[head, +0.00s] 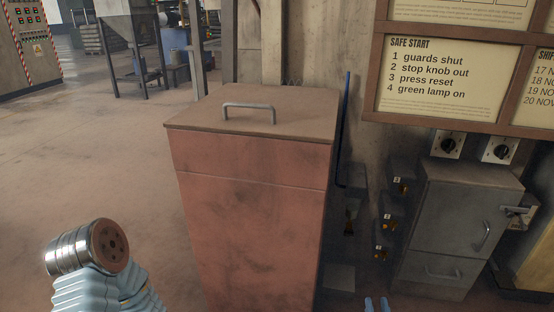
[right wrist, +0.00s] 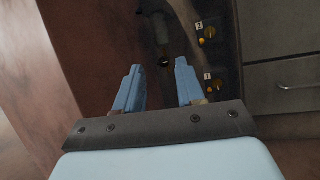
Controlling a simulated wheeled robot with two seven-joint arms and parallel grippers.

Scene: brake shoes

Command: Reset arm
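My right gripper (head: 376,304) shows only as two light blue fingertips at the bottom edge of the head view. In the right wrist view the same gripper (right wrist: 155,85) has its two fingers apart with nothing between them. It points toward the dark recess beside the red-brown bin, near small numbered boxes with yellow knobs. Part of my left arm (head: 105,285) shows at the lower left of the head view, ending in a round metal joint. My left gripper itself does not show.
The red-brown bin (head: 250,220) with a handled lid stands in the middle. Right of it are small numbered boxes (head: 397,182) on the wall and a grey cabinet (head: 455,220). A safe-start sign (head: 445,78) hangs above. Open floor (head: 90,150) lies left.

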